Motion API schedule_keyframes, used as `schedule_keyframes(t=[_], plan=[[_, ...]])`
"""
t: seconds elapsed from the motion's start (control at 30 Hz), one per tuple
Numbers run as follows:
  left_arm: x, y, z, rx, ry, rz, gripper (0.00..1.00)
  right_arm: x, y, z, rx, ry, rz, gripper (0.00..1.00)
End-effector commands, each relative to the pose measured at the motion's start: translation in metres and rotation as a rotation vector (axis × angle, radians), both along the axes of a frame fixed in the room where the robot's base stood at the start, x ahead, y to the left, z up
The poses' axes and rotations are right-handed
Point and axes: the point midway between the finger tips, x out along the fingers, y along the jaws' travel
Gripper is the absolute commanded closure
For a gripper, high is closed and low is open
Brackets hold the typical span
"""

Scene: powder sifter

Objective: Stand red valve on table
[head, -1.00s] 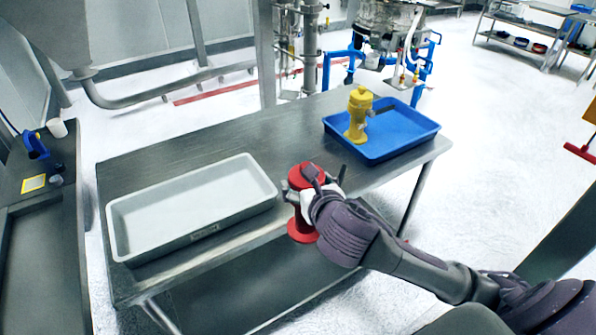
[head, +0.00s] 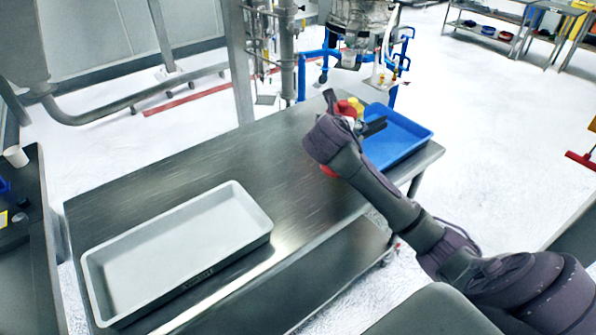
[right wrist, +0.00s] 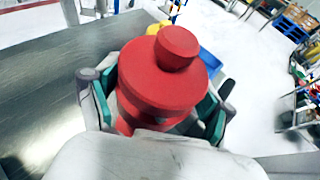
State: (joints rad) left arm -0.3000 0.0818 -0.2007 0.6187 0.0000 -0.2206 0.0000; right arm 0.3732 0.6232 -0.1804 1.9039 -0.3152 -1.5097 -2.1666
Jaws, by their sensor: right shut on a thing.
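The red valve (right wrist: 160,75) is between the fingers of my right gripper (right wrist: 155,100), which is shut on it. In the head view the red valve (head: 345,108) is mostly hidden behind my right gripper (head: 352,118) and forearm, with its top and a lower bit showing. It is over the far right part of the steel table (head: 240,165), close to the blue tray. I cannot tell whether its base touches the table. My left gripper is not in view.
The blue tray (head: 408,143) is at the table's right end, with a yellow valve (head: 356,104) largely hidden behind the red one. A grey-white tray (head: 175,255) lies on the left of the table. The table's middle is clear.

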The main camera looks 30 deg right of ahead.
Motion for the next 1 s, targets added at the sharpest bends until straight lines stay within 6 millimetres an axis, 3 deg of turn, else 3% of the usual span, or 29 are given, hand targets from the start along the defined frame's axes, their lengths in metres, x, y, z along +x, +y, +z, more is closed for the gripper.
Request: schedule_keyframes(t=[0.3, 0.5, 0.73, 1.0], plan=[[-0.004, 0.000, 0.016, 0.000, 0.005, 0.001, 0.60, 0.029, 0.062, -0.035, 0.002, -0.004, 0.006, 0.89], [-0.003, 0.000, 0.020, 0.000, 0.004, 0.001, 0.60, 0.040, 0.086, -0.052, -0.001, -0.005, 0.004, 0.89], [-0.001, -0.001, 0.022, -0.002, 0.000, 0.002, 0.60, 0.043, 0.092, -0.061, -0.003, -0.004, 0.004, 0.89], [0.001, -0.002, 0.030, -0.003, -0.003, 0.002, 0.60, 0.042, 0.093, -0.095, -0.003, -0.003, 0.004, 0.89]])
